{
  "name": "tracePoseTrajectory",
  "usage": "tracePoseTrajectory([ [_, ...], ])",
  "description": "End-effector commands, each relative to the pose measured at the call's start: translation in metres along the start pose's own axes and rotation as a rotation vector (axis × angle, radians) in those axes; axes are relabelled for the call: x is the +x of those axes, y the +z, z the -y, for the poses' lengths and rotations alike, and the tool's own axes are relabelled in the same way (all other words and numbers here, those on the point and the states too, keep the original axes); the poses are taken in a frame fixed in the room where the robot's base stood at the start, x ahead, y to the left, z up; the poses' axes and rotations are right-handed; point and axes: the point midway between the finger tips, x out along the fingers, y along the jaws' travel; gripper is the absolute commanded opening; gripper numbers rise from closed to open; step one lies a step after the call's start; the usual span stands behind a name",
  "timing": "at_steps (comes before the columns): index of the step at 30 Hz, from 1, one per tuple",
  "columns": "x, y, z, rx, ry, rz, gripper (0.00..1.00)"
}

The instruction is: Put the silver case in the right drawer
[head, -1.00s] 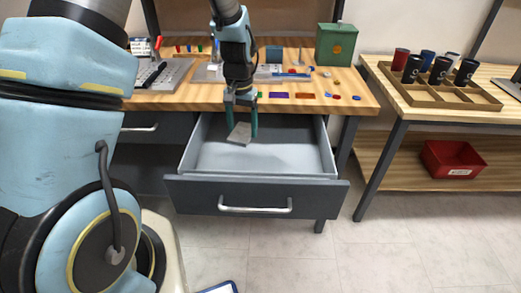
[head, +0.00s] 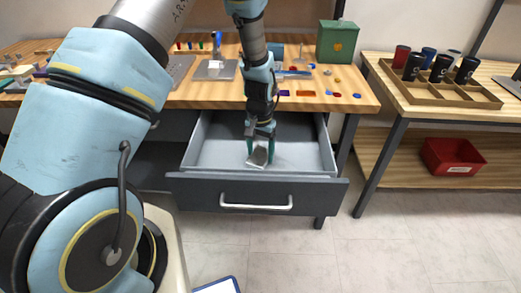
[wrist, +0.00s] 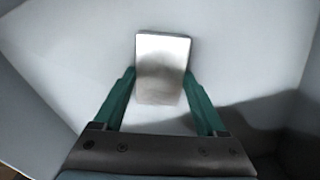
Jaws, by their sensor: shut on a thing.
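The silver case (head: 258,157) is a small flat grey-silver piece, held tilted between the teal fingers of my gripper (head: 261,150) in the head view. In the wrist view the silver case (wrist: 162,68) sits between the two fingertips of my gripper (wrist: 160,88), with the pale drawer interior behind it. The right drawer (head: 210,187) is pulled open and looks empty inside apart from my gripper and the case. I cannot tell whether the case touches the drawer floor.
The wooden workbench (head: 360,100) stands behind the drawer, with a green box (head: 337,42) and small coloured pieces on top. To the right, a second table holds a wooden tray (head: 440,92) with several dark cups. A red bin (head: 452,157) is on its lower shelf.

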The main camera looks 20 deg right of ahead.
Motion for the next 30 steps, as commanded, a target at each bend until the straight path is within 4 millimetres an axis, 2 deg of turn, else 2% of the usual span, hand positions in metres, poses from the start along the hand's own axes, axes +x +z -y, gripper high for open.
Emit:
tracePoseTrajectory([
  [10,0.004,0.000,0.000,0.000,0.000,0.000,0.08],
  [11,0.004,0.000,0.000,0.000,0.000,0.000,0.75],
  [17,0.003,0.000,0.000,0.000,0.000,0.000,0.97],
  [18,0.003,0.000,0.000,0.000,0.000,0.000,1.00],
  [25,0.002,0.000,0.000,0.000,0.000,0.000,1.00],
  [30,-0.011,-0.001,0.000,0.000,0.000,-0.003,1.00],
])
